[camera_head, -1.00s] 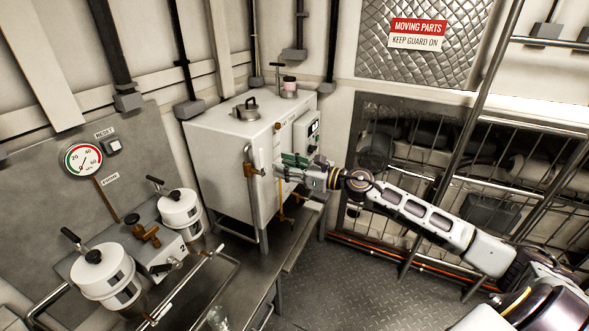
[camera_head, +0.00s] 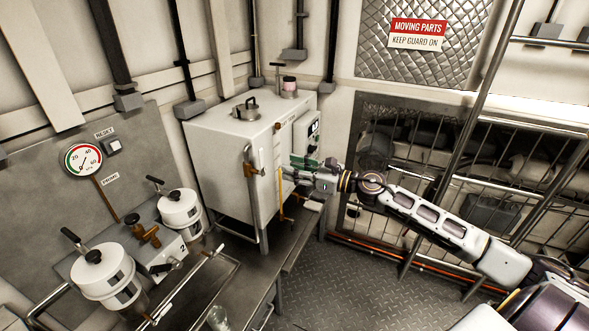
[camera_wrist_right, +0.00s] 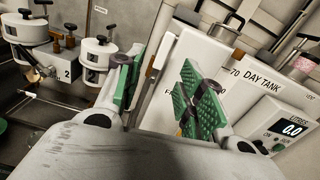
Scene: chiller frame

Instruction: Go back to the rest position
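My right gripper (camera_head: 291,168) is in front of the white day tank (camera_head: 228,150), near its right front side. Its two green-padded fingers stand apart in the right wrist view (camera_wrist_right: 158,82), with nothing held between them. The right arm reaches in from the lower right. The day tank also shows in the right wrist view (camera_wrist_right: 262,62), behind the fingers. I cannot tell how close the fingertips are to the tank. My left gripper is in neither view now.
Two white canisters (camera_head: 180,210) (camera_head: 103,272) stand at the left below a gauge (camera_head: 83,161). A brass-handled valve (camera_head: 252,170) and sight tube are on the tank front. A guard rail (camera_head: 455,150) stands behind my right arm. The chequered floor (camera_head: 350,285) is clear.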

